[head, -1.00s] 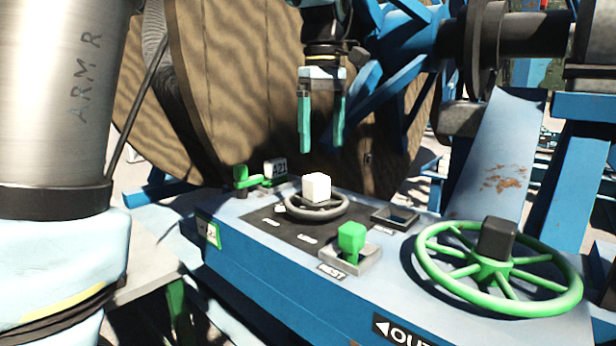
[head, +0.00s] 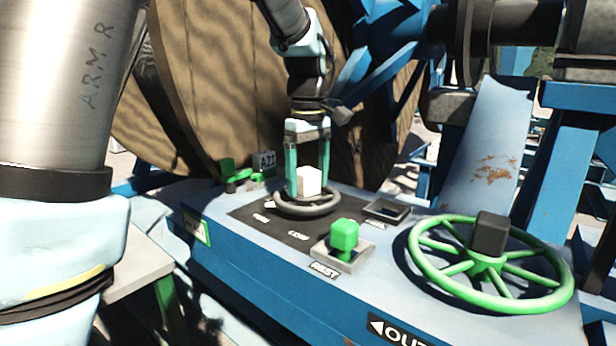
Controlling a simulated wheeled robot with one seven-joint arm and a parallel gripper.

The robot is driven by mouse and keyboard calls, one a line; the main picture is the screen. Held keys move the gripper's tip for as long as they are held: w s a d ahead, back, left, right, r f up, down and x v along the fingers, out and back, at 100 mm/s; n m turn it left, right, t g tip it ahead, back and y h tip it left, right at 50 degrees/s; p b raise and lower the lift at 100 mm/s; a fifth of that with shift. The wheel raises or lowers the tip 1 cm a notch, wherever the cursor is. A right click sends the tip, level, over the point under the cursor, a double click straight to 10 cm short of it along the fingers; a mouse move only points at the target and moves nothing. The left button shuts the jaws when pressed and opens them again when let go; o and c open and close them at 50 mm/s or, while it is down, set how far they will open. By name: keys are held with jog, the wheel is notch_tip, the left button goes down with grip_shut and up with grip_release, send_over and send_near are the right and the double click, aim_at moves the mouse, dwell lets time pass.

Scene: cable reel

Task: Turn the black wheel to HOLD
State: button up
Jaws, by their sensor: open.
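The black wheel is a small dark ring (head: 307,208) with a white block (head: 309,182) as its hub, on a dark plate (head: 263,225) on the blue console. Small white labels lie on the plate around the wheel, too small to read surely, so I cannot tell which is HOLD. My gripper (head: 307,187) points down over the wheel, its two teal fingers open. One finger is left of the white block and the other is right of or behind it. I cannot tell whether either finger touches it.
A larger green wheel (head: 432,287) with a black hub stands at the console's right. A green block (head: 344,234) sits in a grey square frame in front of the black wheel. A green lever (head: 228,170) is at back left. A wooden reel (head: 215,80) rises behind.

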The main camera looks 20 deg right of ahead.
jog(key=shift+f, duration=0.1)
grip_shut()
dwell(0.7)
dwell(0.3)
